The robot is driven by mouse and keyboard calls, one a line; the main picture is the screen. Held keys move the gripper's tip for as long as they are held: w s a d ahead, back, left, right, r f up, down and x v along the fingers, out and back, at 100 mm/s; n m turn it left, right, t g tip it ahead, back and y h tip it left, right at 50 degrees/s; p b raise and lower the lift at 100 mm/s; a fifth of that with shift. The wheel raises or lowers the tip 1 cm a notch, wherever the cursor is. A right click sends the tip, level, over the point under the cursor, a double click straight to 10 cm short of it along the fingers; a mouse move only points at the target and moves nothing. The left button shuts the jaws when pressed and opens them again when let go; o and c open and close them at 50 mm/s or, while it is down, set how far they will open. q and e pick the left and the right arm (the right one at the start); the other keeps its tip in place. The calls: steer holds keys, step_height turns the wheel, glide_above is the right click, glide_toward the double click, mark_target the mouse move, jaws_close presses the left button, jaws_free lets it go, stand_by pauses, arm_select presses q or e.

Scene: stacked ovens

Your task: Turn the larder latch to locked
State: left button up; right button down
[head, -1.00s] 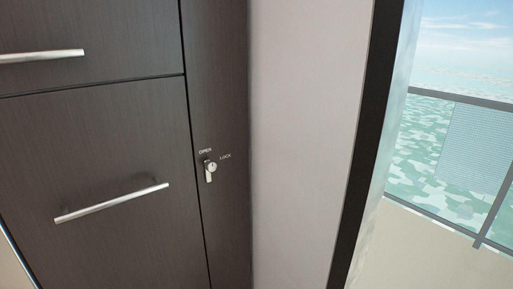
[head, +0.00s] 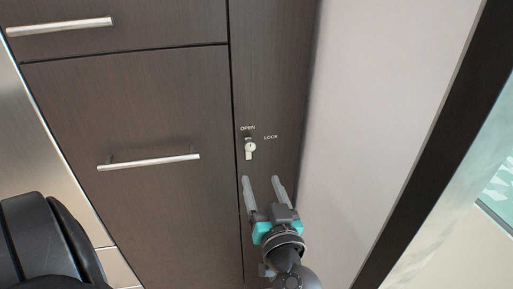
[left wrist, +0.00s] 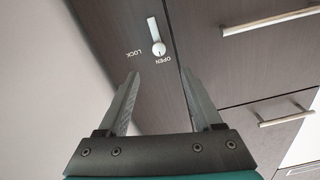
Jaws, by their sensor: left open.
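The larder latch (head: 250,150) is a small silver lever with a round hub on a narrow dark wood panel. In the head view its lever hangs down, with the label OPEN above the hub and LOCK to its upper right. My left gripper (head: 262,180) is open and empty just below the latch, its fingers pointing up toward it. In the left wrist view the latch (left wrist: 156,38) appears upside down, beyond and between the open fingertips (left wrist: 158,75), not touching them. My right gripper is not in view.
Dark drawer fronts with silver bar handles (head: 149,162) (head: 60,26) stand left of the latch panel. A pale wall (head: 372,100) rises close on the right, with a dark window frame (head: 435,140) beyond. A steel surface (head: 40,150) is at far left.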

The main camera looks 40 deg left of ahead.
mark_target(250, 147)
arm_select(q)
steer(key=p+x, duration=0.1)
steer(key=x, duration=1)
steer(key=shift+w+a+p, duration=0.15)
steer(key=shift+p, duration=0.2)
steer(key=shift+w+a+f, duration=0.1)
steer(key=shift+w+a, duration=0.2)
steer(key=shift+a, duration=0.05)
jaws_close()
